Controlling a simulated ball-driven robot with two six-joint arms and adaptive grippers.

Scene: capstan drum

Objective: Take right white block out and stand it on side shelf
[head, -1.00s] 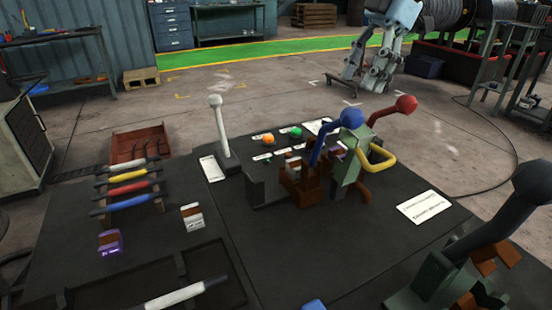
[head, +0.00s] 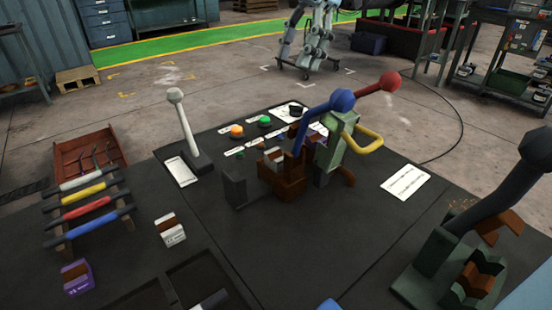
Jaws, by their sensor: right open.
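A white block with a brown top (head: 273,157) sits in the brown holder (head: 285,180) below the blue-knobbed lever (head: 342,100). The levers and the green bracket (head: 330,150) hide what lies behind it, so I cannot make out a second white block there. Another white block with a brown top (head: 170,232) stands free on the dark bench, apart from the holder. My right gripper is open but hard to make out, with its fingertips not clear. It holds no block that I can see. My left gripper is not in view.
A purple block (head: 77,277) and a rack of coloured bars (head: 88,200) stand at the left. A black-knobbed lever (head: 510,180) with a green base is at the right. Bare bench lies in front of the holder.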

